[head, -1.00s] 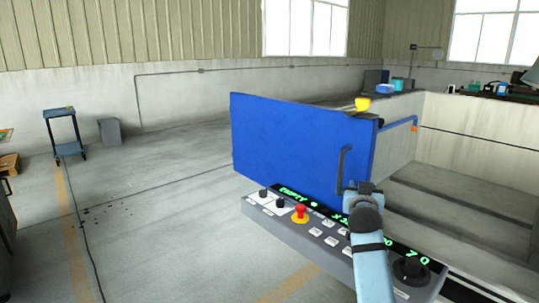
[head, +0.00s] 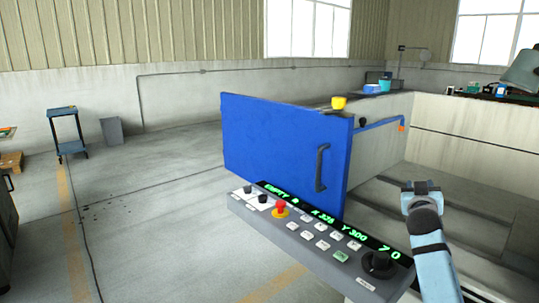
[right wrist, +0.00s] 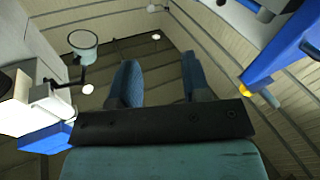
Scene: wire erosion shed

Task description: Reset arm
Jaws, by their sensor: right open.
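My right gripper (head: 421,187) is at the end of my light blue arm at the right of the head view. It is in free space to the right of the blue door's handle and above the grey rails, apart from both. In the right wrist view its two blue-grey fingers (right wrist: 158,85) are spread with nothing between them. The blue door (head: 280,150) stands upright in the middle, with a dark vertical handle (head: 321,168). My left gripper is in neither view.
A grey control panel (head: 300,235) with a red emergency button (head: 281,206) and green readouts lies in front of the door. A yellow knob (head: 338,103) sits on the door's top edge. A blue trolley (head: 66,131) stands far left. The floor between is mostly clear.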

